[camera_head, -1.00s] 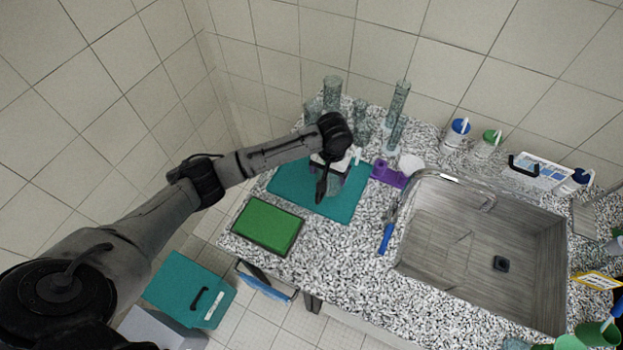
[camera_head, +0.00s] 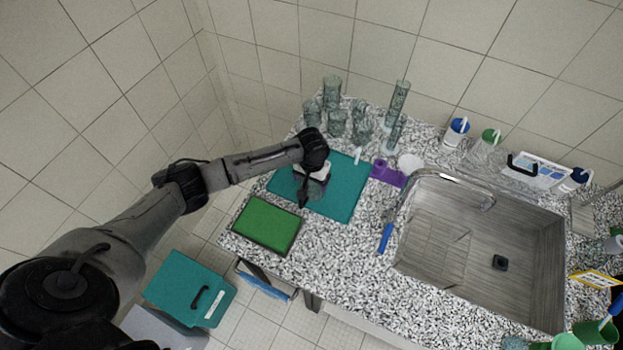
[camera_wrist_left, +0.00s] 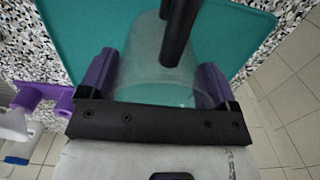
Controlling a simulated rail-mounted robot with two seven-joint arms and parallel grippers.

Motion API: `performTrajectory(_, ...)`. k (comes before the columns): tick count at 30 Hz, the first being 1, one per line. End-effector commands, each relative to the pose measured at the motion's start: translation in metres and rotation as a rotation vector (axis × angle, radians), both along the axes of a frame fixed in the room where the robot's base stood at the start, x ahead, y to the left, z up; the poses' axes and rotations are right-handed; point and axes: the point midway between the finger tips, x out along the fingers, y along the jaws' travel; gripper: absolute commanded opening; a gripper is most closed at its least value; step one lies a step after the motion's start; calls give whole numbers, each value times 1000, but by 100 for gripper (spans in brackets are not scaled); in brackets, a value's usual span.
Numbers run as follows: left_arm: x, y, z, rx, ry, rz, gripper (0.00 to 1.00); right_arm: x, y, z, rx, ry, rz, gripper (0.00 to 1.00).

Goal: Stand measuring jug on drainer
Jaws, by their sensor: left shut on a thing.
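My left gripper (camera_head: 314,176) is over the teal mat (camera_head: 346,190), which looks like the drainer, on the speckled counter. In the left wrist view its purple fingers (camera_wrist_left: 157,84) are shut on a clear see-through vessel, the measuring jug (camera_wrist_left: 152,62). The jug also shows below the gripper in the head view (camera_head: 315,189), partly covered by the hand. A dark bar crosses the jug in the wrist view; I cannot tell whether it is its handle. Whether the jug's base touches the mat cannot be told. My right gripper is out of view.
Several clear glass vessels (camera_head: 336,124) stand behind the mat, with tall cylinders (camera_head: 398,100) to their right. A green tray (camera_head: 266,226) lies in front. A purple holder (camera_head: 387,174), a blue-handled brush (camera_head: 386,238) and the sink (camera_head: 470,250) are to the right.

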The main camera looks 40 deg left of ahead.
Motion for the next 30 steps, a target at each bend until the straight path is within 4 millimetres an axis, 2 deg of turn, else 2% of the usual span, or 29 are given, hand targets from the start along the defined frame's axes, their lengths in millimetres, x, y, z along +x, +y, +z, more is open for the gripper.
performTrajectory(8,0,0,-1,-1,0,0,55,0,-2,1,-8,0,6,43)
performTrajectory(9,0,0,-2,-1,0,0,84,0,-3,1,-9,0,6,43)
performTrajectory(14,0,0,-2,-1,0,0,100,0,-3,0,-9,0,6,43)
performTrajectory(23,0,0,1,1,-2,0,100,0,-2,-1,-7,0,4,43)
performTrajectory(26,1,0,11,-1,-3,0,100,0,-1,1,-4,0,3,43)
performTrajectory(30,2,0,36,-1,-4,-1,100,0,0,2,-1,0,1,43)
